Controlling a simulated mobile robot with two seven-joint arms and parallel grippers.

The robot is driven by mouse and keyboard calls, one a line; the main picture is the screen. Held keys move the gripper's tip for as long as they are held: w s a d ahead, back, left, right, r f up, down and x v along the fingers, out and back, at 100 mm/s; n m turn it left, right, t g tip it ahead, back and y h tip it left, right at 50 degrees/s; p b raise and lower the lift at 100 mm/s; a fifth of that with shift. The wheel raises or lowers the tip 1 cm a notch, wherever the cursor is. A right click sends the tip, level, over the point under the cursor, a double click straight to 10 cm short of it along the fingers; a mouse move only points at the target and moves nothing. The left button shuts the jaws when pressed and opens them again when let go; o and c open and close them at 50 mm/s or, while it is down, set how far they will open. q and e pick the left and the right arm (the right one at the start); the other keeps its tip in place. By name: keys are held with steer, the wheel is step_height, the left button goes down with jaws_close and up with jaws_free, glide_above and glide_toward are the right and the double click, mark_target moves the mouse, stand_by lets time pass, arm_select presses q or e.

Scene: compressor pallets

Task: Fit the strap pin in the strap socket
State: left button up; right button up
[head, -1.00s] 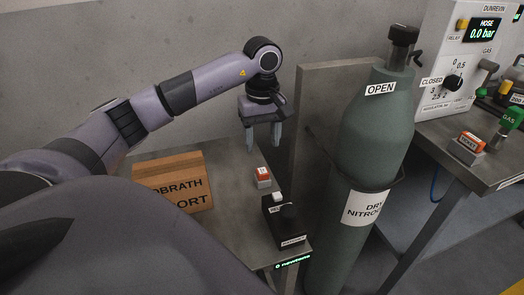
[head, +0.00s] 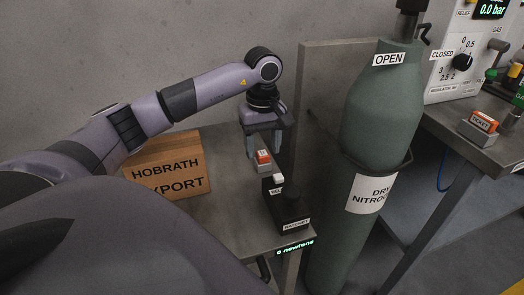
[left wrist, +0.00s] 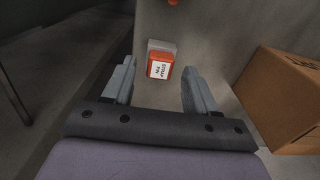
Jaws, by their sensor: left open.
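The strap pin (head: 263,156) is an orange block with a white label, on a small grey stand (head: 264,168) on the left table. In the left wrist view the strap pin (left wrist: 159,71) shows between and just beyond the fingertips. My left gripper (head: 264,152) is open and points down over it, its fingers apart on either side in the picture; I see no contact. A black device (head: 289,210) with a white button stands nearer the table's front corner; I cannot tell whether it holds the strap socket. My right gripper is not in view.
A cardboard box (head: 165,168) stands left of the stand. A tall green gas cylinder (head: 384,115) stands right of the table, with a panel (head: 325,75) behind. A "0 newtons" display (head: 295,248) is on the table's front edge.

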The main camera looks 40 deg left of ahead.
mark_target(263, 153)
arm_select(q)
steer(key=shift+f, duration=0.65)
stand_by(0.8)
jaws_close()
steer(key=shift+r+p, duration=2.5)
steer(key=shift+r, duration=0.55)
